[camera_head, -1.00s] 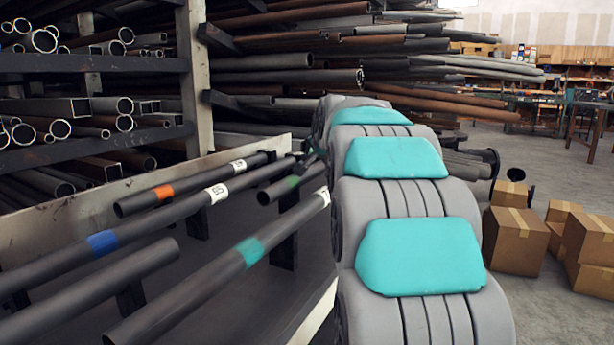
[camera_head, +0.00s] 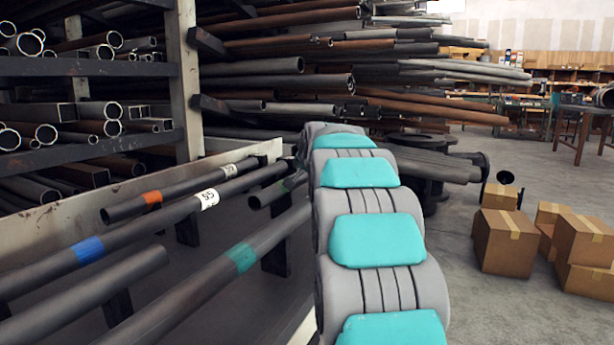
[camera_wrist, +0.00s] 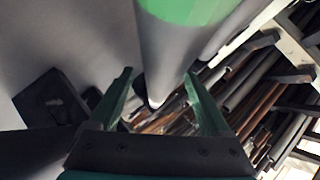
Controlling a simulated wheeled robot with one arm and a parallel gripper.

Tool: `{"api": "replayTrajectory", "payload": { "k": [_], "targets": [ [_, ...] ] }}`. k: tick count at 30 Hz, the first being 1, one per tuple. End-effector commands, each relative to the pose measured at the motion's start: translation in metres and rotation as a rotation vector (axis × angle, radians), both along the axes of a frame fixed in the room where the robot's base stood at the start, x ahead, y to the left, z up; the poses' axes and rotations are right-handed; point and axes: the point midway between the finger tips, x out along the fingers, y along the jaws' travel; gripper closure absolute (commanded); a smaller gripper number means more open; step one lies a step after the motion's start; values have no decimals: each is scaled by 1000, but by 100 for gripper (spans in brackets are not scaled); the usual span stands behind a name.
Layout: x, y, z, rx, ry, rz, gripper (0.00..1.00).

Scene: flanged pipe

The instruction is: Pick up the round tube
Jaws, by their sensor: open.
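Several dark round tubes with coloured bands lie on the rack at the left in the head view. They include an orange-banded tube (camera_head: 178,187), a blue-banded tube (camera_head: 130,232) and a teal-banded tube (camera_head: 190,293) nearest my arm. In the wrist view my gripper (camera_wrist: 158,86) is open, with green fingers. A grey round tube (camera_wrist: 172,50) with a green band runs down towards the gap between the fingertips. I cannot tell whether it touches them. My arm hides the gripper in the head view.
A steel post (camera_head: 186,80) and loaded pipe shelves (camera_head: 90,70) stand behind the rack at the left. Long pipes jut out at the back. Cardboard boxes (camera_head: 508,243) stand on the floor at the right. Bare floor lies between my arm and the boxes.

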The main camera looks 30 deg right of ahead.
Motion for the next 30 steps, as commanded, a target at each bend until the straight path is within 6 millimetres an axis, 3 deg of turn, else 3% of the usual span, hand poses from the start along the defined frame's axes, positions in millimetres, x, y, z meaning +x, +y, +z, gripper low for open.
{"api": "replayTrajectory", "payload": {
  "k": [8, 27, 30],
  "targets": [
    [2, -1, 0, -1, -2, 0, 21],
    [2, -1, 0, -1, -1, 0, 93],
    [2, -1, 0, -1, -1, 0, 100]
  ]
}}
